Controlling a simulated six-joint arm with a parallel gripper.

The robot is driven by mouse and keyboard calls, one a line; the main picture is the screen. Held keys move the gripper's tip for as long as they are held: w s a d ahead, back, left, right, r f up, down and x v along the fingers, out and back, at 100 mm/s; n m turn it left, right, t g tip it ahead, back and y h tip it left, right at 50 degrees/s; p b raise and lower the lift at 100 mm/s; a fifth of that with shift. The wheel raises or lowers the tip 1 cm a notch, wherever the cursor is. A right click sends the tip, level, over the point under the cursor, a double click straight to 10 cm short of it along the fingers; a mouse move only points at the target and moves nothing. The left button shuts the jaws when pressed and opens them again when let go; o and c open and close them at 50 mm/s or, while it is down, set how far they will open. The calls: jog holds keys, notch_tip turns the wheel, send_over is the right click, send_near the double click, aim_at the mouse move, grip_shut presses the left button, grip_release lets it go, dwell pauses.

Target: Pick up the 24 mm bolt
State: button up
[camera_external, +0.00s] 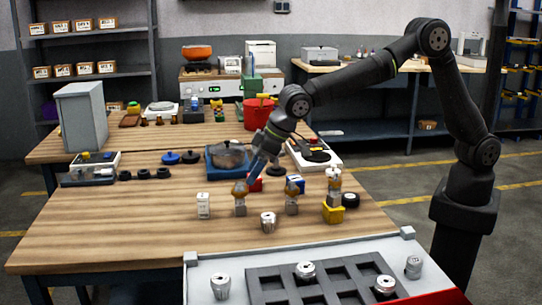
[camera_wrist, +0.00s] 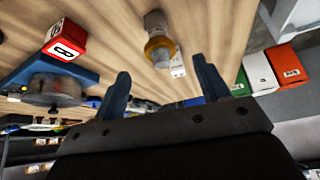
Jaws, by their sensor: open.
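A bolt-like piece with a bronze head and pale lower part (camera_external: 240,197) stands upright on the wooden table. Two similar bronze-topped pieces stand to its right, one on a grey block (camera_external: 292,197) and one on a yellow block (camera_external: 333,200). No size mark is readable, so I cannot tell which is the 24 mm bolt. My gripper (camera_external: 254,174) is tilted down just above the left piece. In the wrist view my gripper (camera_wrist: 160,66) is open and empty, its blue fingers apart. A bronze-headed piece (camera_wrist: 158,46) shows beyond and between the fingertips, apparently not touched.
Silver turned parts (camera_external: 268,222) stand in front, some around a dark tray (camera_external: 320,280). The left front table is clear.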

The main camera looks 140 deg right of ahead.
aim_at(240, 189)
jog(key=x, duration=0.9)
jog(key=shift+w+d+f, duration=0.15)
jog(key=shift+d+f, duration=0.15)
